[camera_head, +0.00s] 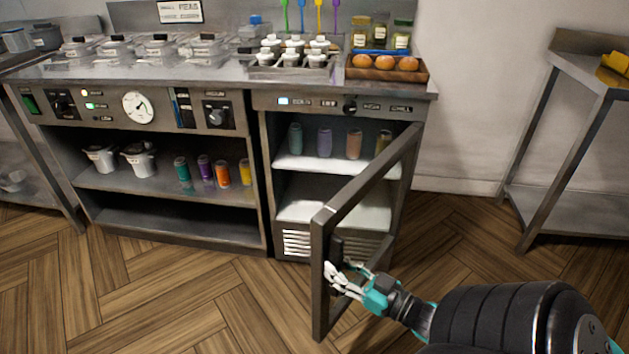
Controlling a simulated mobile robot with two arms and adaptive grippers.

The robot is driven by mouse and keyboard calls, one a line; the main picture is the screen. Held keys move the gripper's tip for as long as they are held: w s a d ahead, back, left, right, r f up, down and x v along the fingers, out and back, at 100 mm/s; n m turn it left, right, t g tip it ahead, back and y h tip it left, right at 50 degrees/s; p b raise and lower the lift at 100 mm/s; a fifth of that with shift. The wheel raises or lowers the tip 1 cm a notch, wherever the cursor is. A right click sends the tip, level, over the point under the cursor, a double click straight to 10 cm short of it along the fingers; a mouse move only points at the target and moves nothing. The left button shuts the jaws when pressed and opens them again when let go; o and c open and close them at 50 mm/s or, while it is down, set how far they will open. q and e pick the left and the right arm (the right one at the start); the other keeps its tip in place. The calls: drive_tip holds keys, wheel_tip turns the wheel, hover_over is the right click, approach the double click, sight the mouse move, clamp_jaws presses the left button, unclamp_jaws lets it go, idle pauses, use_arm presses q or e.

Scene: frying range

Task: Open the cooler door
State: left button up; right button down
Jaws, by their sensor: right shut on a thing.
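The cooler (262,150) is the right part of the counter unit. Its framed door (319,240) stands open, swung out toward me on its right-hand side. Several bottles or cans, including a purple one (324,142), stand on its upper white shelf (300,163). The lower shelf (305,212) looks empty. My right gripper (345,278) is at the door's free edge, low down, with its fingers shut on the dark handle (336,247). The gripper hides part of the handle. My left gripper is not in view.
The countertop holds a wooden tray (388,74) of buns, jars and several lidded containers. An open shelf (160,181) with cups and bottles is left of the cooler. A metal table (570,207) stands at the right. Wooden floor (200,300) in front is clear.

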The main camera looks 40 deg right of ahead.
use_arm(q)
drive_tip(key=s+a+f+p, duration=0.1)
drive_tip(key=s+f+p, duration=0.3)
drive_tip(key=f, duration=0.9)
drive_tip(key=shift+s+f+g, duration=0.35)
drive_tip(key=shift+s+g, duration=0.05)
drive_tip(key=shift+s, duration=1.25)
use_arm(e)
drive_tip(key=s+d+n+y, duration=0.1)
drive_tip(key=s+d, duration=0.2)
drive_tip(key=s, duration=0.3)
drive_tip(key=s+d+n+g+y, duration=0.1)
drive_tip(key=s+d+y, duration=0.1)
drive_tip(key=s, duration=0.5)
drive_tip(key=s+d+n+y, duration=0.1)
drive_tip(key=s+d+y, duration=0.1)
drive_tip(key=s+d, duration=0.2)
drive_tip(key=shift+s+d+n+g, duration=0.3)
drive_tip(key=shift+s+d, duration=0.1)
drive_tip(key=shift+s, duration=1.35)
drive_tip(key=shift+r, duration=0.1)
drive_tip(key=c, duration=1.3)
unclamp_jaws()
drive_tip(key=shift+w, duration=0.1)
drive_tip(key=shift+s, duration=0.2)
drive_tip(key=v, duration=1.1)
drive_tip(key=shift+s+d, duration=0.25)
drive_tip(key=shift+d, duration=0.05)
